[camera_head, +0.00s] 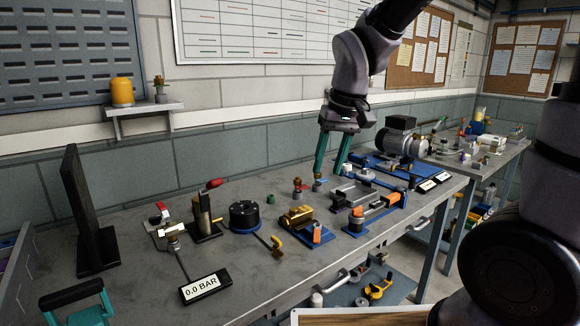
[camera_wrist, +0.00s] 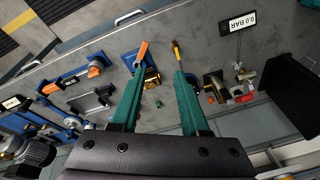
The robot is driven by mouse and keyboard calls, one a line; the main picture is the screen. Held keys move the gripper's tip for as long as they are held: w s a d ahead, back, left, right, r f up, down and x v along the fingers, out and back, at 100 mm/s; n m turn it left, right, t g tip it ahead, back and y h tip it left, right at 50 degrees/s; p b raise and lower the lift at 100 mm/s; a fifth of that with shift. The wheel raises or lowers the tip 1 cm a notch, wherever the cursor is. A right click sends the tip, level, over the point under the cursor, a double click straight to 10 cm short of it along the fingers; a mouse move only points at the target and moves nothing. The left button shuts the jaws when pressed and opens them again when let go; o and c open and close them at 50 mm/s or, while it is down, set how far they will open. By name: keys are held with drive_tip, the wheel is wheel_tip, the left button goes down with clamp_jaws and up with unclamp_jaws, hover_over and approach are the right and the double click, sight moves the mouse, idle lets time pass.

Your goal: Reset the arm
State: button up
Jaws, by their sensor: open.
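My gripper (camera_head: 328,176) hangs from my arm over the back of the workbench, pointing down, with its two teal fingers spread. In the wrist view my gripper (camera_wrist: 160,74) shows both fingers apart with nothing between the tips. A small red-and-brass fitting (camera_head: 298,187) stands on the bench just left of the fingers in the head view. I cannot tell the exact gap between the fingertips and the bench.
A motor (camera_head: 400,140) stands at the right. A black upright panel (camera_head: 85,205) is at the left. The front left surface is mostly bare.

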drive_tip(key=s+d+r+m+t, duration=0.2)
drive_tip(key=s+d+r+m, duration=0.1)
drive_tip(key=d+r, duration=0.3)
drive_tip(key=s+d+r+m+t, duration=0.3)
drive_tip(key=d+r, duration=0.3)
drive_tip(key=d, duration=0.4)
drive_tip(key=shift+s+d+r+m, duration=0.2)
drive_tip(key=shift+r+m, duration=0.1)
drive_tip(key=shift+r, duration=0.1)
